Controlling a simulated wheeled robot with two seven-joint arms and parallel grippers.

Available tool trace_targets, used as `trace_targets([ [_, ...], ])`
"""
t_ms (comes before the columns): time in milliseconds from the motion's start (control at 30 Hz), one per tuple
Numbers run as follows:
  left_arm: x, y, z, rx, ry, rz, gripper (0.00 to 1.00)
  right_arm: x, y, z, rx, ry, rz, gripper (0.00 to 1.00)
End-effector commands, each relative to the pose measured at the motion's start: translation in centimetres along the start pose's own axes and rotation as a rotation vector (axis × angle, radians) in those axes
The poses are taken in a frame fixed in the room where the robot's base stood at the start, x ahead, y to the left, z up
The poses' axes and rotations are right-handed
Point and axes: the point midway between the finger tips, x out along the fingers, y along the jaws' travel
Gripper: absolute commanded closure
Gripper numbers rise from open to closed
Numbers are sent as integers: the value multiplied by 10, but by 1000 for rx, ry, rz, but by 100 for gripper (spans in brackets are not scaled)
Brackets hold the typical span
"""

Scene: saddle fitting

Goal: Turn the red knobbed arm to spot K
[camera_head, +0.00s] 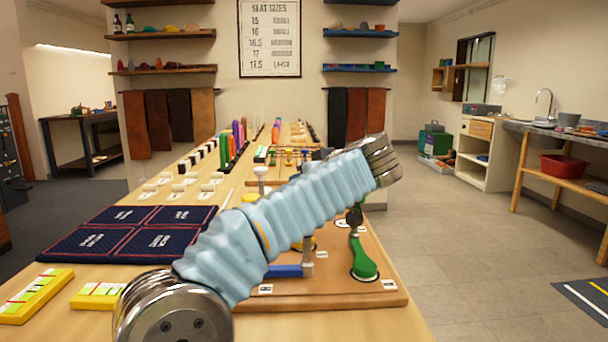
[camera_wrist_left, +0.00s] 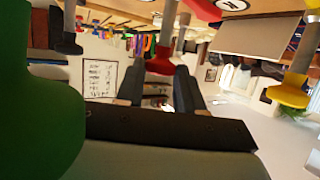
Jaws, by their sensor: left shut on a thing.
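The red knobbed arm (camera_wrist_left: 166,55) shows in the left wrist view, with its red knob between the two fingers of my left gripper (camera_wrist_left: 163,88). The gripper is shut on that knob. In the head view my left arm crosses the picture and hides the red arm and the gripper. A wooden board (camera_head: 340,288) with small white labels lies under my arm. A round white spot with a dark letter (camera_wrist_left: 232,4) is cut off at the wrist view's top edge; I cannot tell whether it is K. My right gripper is in neither view.
A green knobbed arm (camera_head: 362,258) stands at the board's right and fills the wrist view's left side (camera_wrist_left: 40,100). A blue arm (camera_head: 285,271) lies near the board's front. A yellow knob (camera_wrist_left: 288,92) shows right of the gripper. A dark quilted mat (camera_head: 125,232) lies left.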

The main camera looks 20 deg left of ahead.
Motion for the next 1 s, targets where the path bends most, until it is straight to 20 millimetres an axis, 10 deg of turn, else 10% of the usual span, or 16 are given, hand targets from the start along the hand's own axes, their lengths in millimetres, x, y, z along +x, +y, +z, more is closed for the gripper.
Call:
trace_targets([
  [667, 1, 2, 3, -23, -6, -66, 100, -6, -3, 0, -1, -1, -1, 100],
  [700, 1, 2, 3, -22, -6, -66, 61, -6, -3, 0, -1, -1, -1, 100],
  [867, 1, 2, 2, -23, -5, -65, 39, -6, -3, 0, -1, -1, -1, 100],
  [1000, 1, 2, 2, -24, -4, -65, 39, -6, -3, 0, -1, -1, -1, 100],
])
